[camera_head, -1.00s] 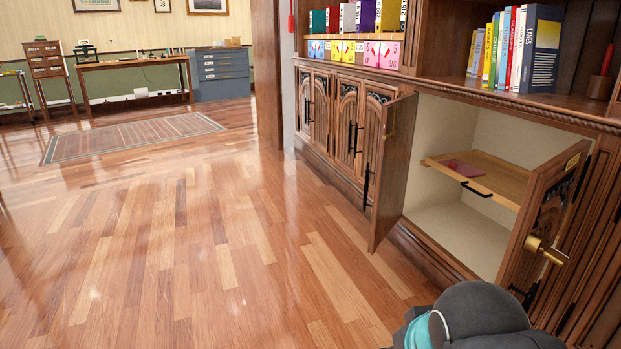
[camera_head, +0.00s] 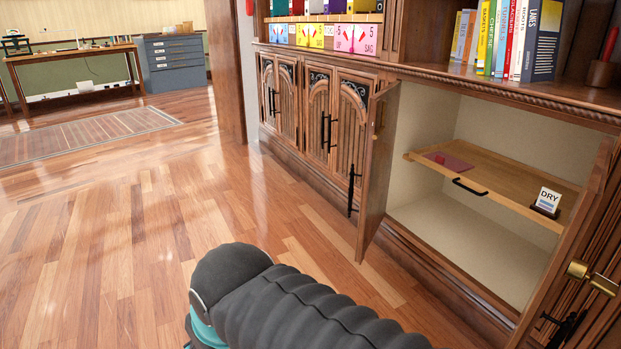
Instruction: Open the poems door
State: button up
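No label reading "poems" is legible. A low wooden cabinet under the bookshelf has two doors standing open. The open left door (camera_head: 373,170) swings out toward the room and has a long black handle (camera_head: 353,190). The open right door (camera_head: 562,255) stands ajar at the right, partly cut off by the frame, with a brass fitting (camera_head: 592,277) on it. Further left, arched cabinet doors (camera_head: 334,120) with black handles are shut. My grey ribbed arm crosses the bottom of the view. My gripper is not in view.
Inside the open cabinet, a pull-out wooden shelf (camera_head: 500,180) holds a pink pad (camera_head: 447,162) and a "DRY" card (camera_head: 548,200). Books (camera_head: 505,42) stand above. The wooden floor (camera_head: 130,235) at left is clear up to a rug (camera_head: 80,135).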

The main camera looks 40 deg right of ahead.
aim_at(378, 153)
jog(key=z, duration=0.3)
jog(key=i, duration=1.15)
jog(key=z, duration=1)
jog(key=i, duration=0.25)
jog(key=z, duration=0.1)
